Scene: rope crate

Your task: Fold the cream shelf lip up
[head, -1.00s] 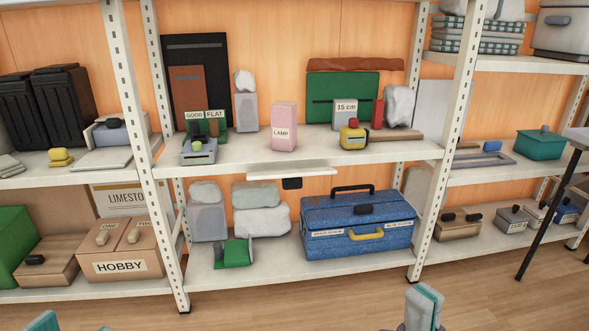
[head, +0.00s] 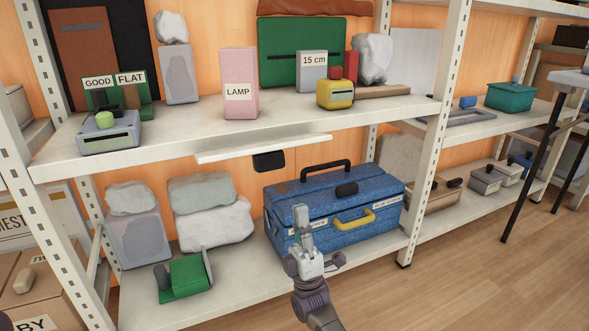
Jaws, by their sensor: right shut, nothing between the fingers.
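The cream shelf lip (head: 262,148) is a narrow pale strip just below the front edge of the middle shelf (head: 170,143). Its top face shows and it is not raised above the shelf edge. A black tab (head: 269,162) hangs under it. My right gripper (head: 301,218) is shut and empty, pointing up in front of the blue toolbox (head: 375,190), below and a little right of the lip. It looks apart from the lip; whether it touches the toolbox I cannot tell.
On the shelf above the lip stand a pink LAMP box (head: 239,70), a yellow device (head: 335,94) and a grey device (head: 108,136). Below are stones (head: 212,222) and a green item (head: 186,279). A white post (head: 438,120) stands to the right. Floor at the right front is clear.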

